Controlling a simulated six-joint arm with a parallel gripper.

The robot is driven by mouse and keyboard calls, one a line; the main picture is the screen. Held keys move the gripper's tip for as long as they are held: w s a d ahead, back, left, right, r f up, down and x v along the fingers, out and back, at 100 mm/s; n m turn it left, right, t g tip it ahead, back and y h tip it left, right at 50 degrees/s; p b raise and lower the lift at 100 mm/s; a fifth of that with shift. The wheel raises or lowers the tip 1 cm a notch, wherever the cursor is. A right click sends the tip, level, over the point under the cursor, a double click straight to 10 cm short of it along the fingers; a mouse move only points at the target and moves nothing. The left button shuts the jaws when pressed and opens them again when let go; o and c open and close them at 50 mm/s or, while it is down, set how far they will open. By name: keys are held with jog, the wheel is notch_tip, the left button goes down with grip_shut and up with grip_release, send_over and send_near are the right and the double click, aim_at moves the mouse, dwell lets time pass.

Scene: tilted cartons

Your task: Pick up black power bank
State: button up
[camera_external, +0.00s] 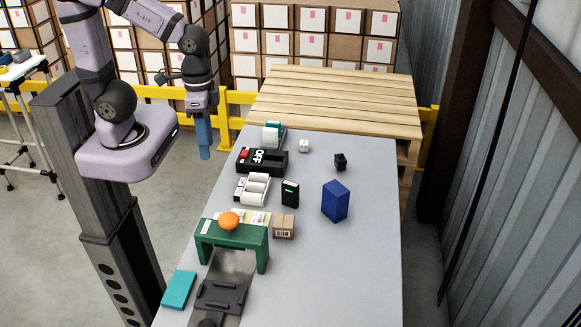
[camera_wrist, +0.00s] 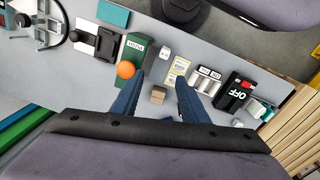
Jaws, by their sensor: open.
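The black power bank (camera_external: 290,193) stands upright on the grey table in the external view, with a small green mark on its face. It is between the white roller device and the blue box. I cannot make it out in the wrist view, where a finger may hide it. My gripper (camera_external: 204,150) hangs beyond the table's left edge, well above the floor and apart from the power bank. Its blue fingers also show in the wrist view (camera_wrist: 160,78), spread apart with nothing held between them.
Near the power bank are a white roller device (camera_external: 252,189), a blue box (camera_external: 335,202), a small brown carton (camera_external: 284,227) and a green stand (camera_external: 233,237) bearing an orange object (camera_external: 228,220). A black OFF box (camera_external: 262,161) lies behind. The table's right front is clear.

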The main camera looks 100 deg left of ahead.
jog(key=w+a+f+n+t+h+b, duration=0.25)
jog(key=w+n+b, duration=0.25)
jog(key=n+b, duration=0.35)
jog(key=w+a+f+n+t+h+b, duration=0.1)
jog(key=w+a+f+n+t+b, duration=0.3)
jog(key=n+b, duration=0.5)
jog(key=w+a+r+n+t+b, duration=0.3)
jog(key=a+r+n+t+b, duration=0.35)
jog(key=a+n+b, duration=0.55)
jog(key=p, duration=0.1)
send_near(299, 194)
jog(key=shift+n+y, duration=0.35)
jog(key=shift+d+x, duration=0.15)
jog(key=shift+x, duration=1.6)
jog(key=shift+d+x, duration=0.15)
jog(key=shift+x, duration=1.6)
jog(key=shift+r, duration=0.1)
